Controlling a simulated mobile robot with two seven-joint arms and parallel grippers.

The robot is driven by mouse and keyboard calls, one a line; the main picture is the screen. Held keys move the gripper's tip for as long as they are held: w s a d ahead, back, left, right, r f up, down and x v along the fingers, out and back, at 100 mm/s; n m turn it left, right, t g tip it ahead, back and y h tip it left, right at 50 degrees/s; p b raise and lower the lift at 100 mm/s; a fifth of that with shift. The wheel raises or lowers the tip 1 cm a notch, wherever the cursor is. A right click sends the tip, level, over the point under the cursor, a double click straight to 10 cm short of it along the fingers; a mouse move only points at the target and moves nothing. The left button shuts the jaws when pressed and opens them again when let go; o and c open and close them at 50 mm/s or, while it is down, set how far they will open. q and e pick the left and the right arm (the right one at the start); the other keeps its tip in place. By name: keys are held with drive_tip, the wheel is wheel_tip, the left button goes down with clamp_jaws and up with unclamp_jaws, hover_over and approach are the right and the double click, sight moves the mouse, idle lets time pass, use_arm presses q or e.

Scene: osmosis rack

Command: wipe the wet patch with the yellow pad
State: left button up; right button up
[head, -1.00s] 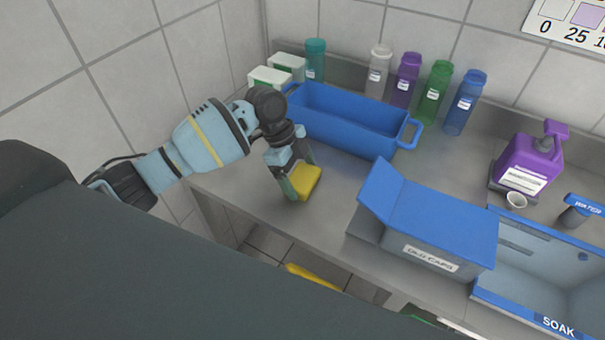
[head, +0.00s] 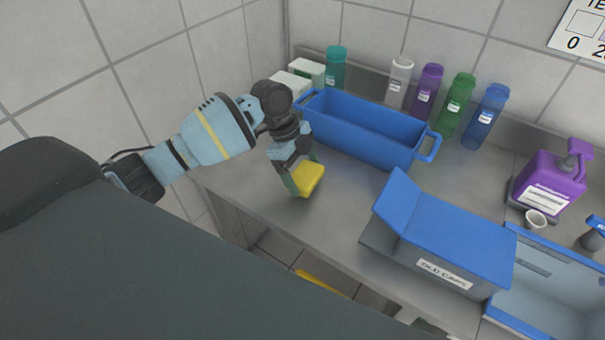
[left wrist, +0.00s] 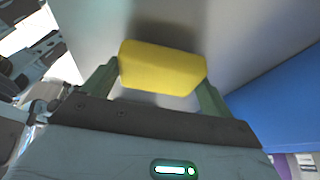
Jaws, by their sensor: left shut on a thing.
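The yellow pad (head: 309,177) is held between the fingers of my left gripper (head: 302,178), near the left front of the grey counter. In the left wrist view the pad (left wrist: 163,68) sits across both green fingers (left wrist: 160,85), with a shadow on the surface beyond it. I cannot tell whether the pad touches the counter. I cannot make out a wet patch in these frames. My right gripper is not in view.
A blue handled bin (head: 365,128) stands behind the pad. A grey box with a blue lid (head: 450,240), labelled old caps, is to the right. Several bottles line the back wall. Bare counter (head: 345,190) lies between pad and box.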

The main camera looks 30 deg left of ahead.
use_arm(q)
drive_tip(key=shift+r, duration=2.4)
drive_tip(key=shift+r, duration=1.5)
